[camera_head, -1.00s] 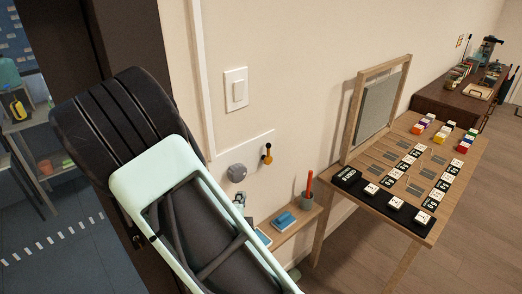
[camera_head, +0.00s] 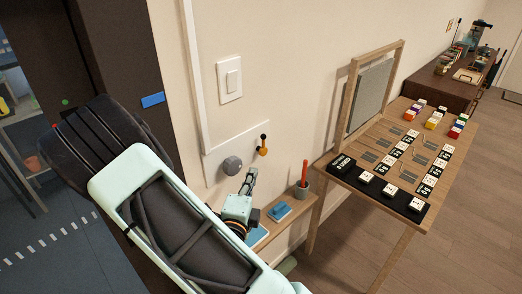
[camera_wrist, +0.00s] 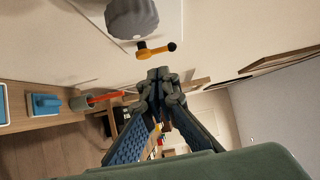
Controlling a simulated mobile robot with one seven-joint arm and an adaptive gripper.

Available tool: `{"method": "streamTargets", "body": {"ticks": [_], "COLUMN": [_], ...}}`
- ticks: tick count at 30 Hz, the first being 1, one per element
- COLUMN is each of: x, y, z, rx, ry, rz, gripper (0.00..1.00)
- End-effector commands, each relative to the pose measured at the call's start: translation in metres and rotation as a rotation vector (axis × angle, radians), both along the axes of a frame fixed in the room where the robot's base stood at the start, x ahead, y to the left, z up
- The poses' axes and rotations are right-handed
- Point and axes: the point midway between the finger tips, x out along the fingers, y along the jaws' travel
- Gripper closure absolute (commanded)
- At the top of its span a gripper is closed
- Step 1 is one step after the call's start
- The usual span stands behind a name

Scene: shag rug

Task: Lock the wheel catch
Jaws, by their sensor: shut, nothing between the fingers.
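A grey knobbed wheel (camera_head: 232,165) is mounted on a pale plate on the wall. To its right is a small yellow catch lever (camera_head: 262,151) with a black ball end pointing up. In the wrist view, the wheel (camera_wrist: 132,18) is at the top and the yellow lever (camera_wrist: 153,50) lies just beyond my fingertips. My gripper (camera_head: 251,175) is below the lever and to the right of the wheel. In the wrist view, my gripper (camera_wrist: 158,78) has its fingertips together with nothing between them. It appears apart from the lever, though the exact gap is hard to judge.
A narrow wooden shelf (camera_head: 268,228) below holds a blue block (camera_head: 279,210) and a grey cup (camera_head: 301,188) with a red stick. A light switch (camera_head: 229,79) is above. A wooden table (camera_head: 392,222) with labelled tiles stands right. A dark doorframe is left.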

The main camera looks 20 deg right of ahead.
Motion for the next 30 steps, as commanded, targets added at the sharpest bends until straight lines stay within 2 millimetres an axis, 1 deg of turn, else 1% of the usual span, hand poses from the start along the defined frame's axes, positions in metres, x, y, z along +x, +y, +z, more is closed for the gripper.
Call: {"method": "streamTargets", "body": {"ticks": [1,2,4,12,30], "x": [0.007,0.010,0.012,0.020,0.028], "y": [-0.007,-0.008,-0.006,-0.009,-0.021], "z": [0.000,-0.001,-0.004,-0.003,-0.005], "rx": [-0.002,-0.002,0.001,-0.002,0.002], "ry": [-0.002,-0.004,-0.006,-0.007,-0.004], "rz": [-0.004,-0.003,-0.001,-0.002,0.000], "gripper": [1.00,1.00,1.00,1.00,1.00]}}
